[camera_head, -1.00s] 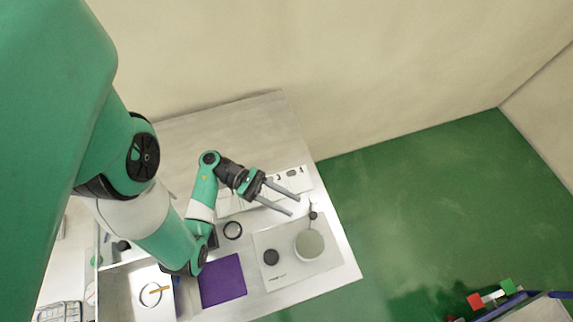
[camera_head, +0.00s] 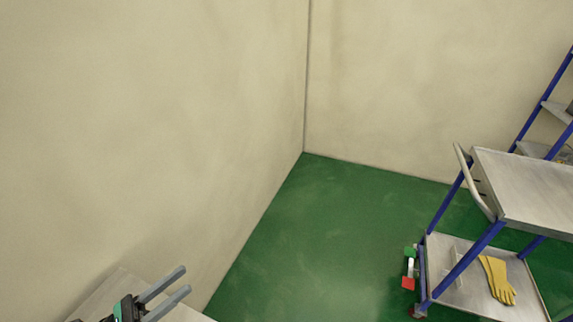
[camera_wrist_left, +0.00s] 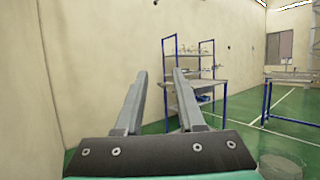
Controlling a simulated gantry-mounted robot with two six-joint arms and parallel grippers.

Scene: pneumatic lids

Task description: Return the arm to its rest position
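My left gripper (camera_head: 184,279) is at the lower left of the head view, in front of a corner of the pale work table (camera_head: 107,288). Its two grey fingers are apart with nothing between them. In the left wrist view the open, empty fingers (camera_wrist_left: 159,74) point out into the room, toward the wall and a blue-framed rack. Most of my left arm is out of the head view. My right gripper is in neither view.
A blue-framed cart (camera_head: 535,187) with metal shelves stands at the right on the green floor (camera_head: 320,240). A yellow glove (camera_head: 497,280) lies on its lower shelf. Beige walls meet in a corner. The floor between table and cart is clear.

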